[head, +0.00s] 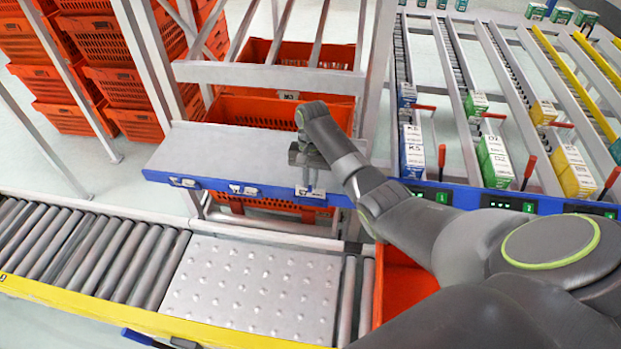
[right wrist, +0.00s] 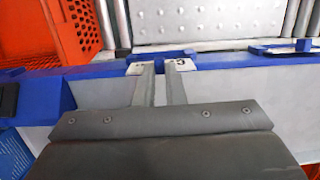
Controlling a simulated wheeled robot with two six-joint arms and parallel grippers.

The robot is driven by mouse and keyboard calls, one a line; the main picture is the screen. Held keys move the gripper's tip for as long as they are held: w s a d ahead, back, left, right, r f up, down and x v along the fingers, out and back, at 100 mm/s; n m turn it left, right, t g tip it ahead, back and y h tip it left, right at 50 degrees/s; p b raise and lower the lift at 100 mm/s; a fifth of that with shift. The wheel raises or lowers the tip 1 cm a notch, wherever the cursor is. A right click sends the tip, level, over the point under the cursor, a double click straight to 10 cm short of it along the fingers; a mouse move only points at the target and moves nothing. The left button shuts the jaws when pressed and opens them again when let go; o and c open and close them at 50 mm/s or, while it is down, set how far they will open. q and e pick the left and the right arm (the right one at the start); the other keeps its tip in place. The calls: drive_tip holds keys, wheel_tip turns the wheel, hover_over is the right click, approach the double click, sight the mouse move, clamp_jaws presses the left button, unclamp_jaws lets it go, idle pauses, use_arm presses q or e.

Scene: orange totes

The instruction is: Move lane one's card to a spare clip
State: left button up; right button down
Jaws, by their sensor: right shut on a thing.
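My right gripper (head: 311,186) is at the blue front rail of the grey shelf (head: 235,155), near its right end. It is shut on a small pale card (right wrist: 182,66), whose middle is hard to make out between the fingers. In the right wrist view, the fingertips (right wrist: 160,72) reach the blue rail (right wrist: 85,70). Farther left on the rail are two pale clip-like fittings, one in the middle (head: 243,190) and one at the left (head: 185,182). I cannot tell whether they hold cards. My left gripper is not in view.
A roller conveyor (head: 75,245) with a studded metal plate (head: 252,285) runs in front of the shelf. Sloped lanes on the right hold blue (head: 412,160), green (head: 494,160) and yellow (head: 571,170) cartons. Orange totes (head: 105,75) are stacked behind. The shelf top is clear.

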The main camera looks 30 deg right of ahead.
drive_tip(key=shift+f+b, duration=0.3)
drive_tip(key=shift+f, duration=1.15)
drive_tip(key=c, duration=1.4)
unclamp_jaws()
drive_tip(key=shift+c, duration=0.2)
wheel_tip(320, 180, up, 17)
drive_tip(key=w+d+p, duration=0.1)
drive_tip(key=w+p, duration=0.1)
drive_tip(key=p, duration=0.2)
drive_tip(key=shift+d+r+p, duration=0.15)
drive_tip(key=shift+d+p, duration=0.15)
drive_tip(key=shift+p, duration=0.1)
